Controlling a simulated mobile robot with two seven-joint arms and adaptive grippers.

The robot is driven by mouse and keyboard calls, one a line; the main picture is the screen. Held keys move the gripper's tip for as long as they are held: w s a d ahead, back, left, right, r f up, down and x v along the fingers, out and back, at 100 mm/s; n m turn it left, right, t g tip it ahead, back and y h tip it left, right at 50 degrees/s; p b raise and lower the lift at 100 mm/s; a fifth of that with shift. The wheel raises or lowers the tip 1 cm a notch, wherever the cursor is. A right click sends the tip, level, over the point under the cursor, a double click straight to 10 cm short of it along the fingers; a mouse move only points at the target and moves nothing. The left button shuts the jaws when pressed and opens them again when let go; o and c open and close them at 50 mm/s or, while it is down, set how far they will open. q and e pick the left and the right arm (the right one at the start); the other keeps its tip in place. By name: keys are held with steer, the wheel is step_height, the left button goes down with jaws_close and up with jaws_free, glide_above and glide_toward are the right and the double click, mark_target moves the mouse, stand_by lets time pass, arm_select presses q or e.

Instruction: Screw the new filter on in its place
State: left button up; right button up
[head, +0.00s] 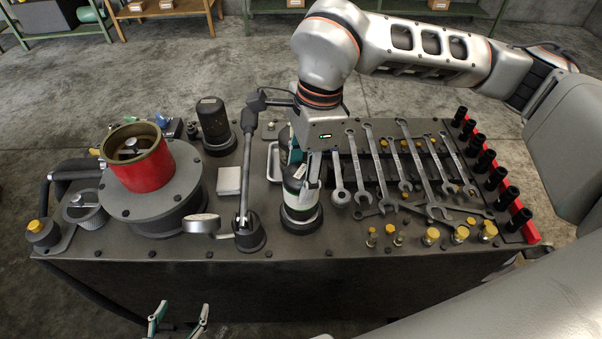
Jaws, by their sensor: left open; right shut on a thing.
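The new filter (294,198), a white and dark canister with a green band, stands upright at a round black seat (301,221) near the middle of the work surface. My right gripper (306,180) comes down from above and is shut on the filter's upper part, hiding some of it. Whether the filter's lower end is fully against the seat cannot be told. My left gripper (178,318) is low at the bottom edge, in front of the work surface, open and empty, with its fingers apart.
Left of the filter stand a lever (245,180) on a round base and a red cylinder (145,168) on a grey flange. A dark canister (214,122) stands behind. Several wrenches (381,170), yellow-capped fittings (431,236) and black sockets (497,178) fill the right side.

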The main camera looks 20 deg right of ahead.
steer(key=shift+f+b, duration=0.35)
steer(key=shift+b, duration=0.15)
stand_by(1.0)
steer(key=o, duration=2)
steer(key=shift+c, duration=0.2)
steer(key=shift+r+p, duration=1.6)
steer(key=shift+r, duration=1.95)
